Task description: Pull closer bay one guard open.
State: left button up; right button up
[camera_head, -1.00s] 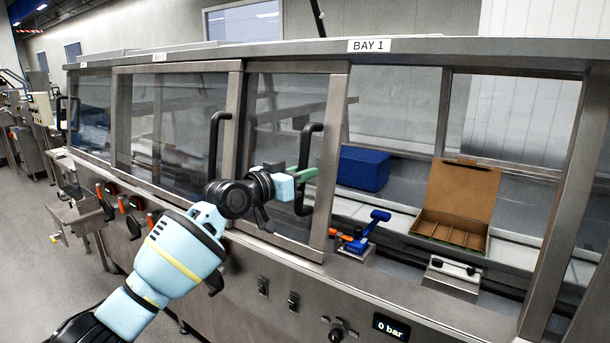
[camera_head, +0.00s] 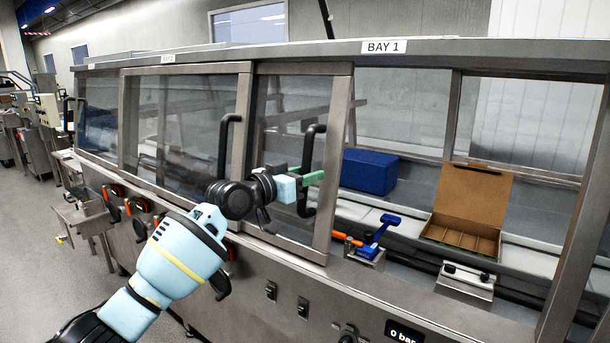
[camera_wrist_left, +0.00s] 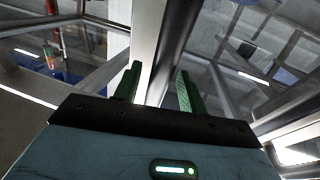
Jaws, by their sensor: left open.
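A black upright handle (camera_head: 309,165) sits on the guard. My left gripper (camera_head: 312,178) is open at the handle, its green fingers pointing right and overlapping it. In the left wrist view the two green fingers (camera_wrist_left: 158,85) are apart, with a dark bar and pale metal behind the gap; contact with the handle cannot be told. My right gripper is out of view.
A second guard (camera_head: 185,125) with its own black handle (camera_head: 228,145) is on the left. Inside the bay are a blue block (camera_head: 369,172), an open cardboard carton (camera_head: 470,200) and a blue tool (camera_head: 378,235). Knobs and switches line the front panel (camera_head: 285,270).

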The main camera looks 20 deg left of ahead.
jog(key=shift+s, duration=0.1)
pick_arm(q)
jog(key=v, duration=0.7)
jog(key=shift+s, duration=0.4)
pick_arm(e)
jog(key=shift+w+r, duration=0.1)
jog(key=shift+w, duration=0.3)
pick_arm(q)
jog(key=shift+a, duration=0.15)
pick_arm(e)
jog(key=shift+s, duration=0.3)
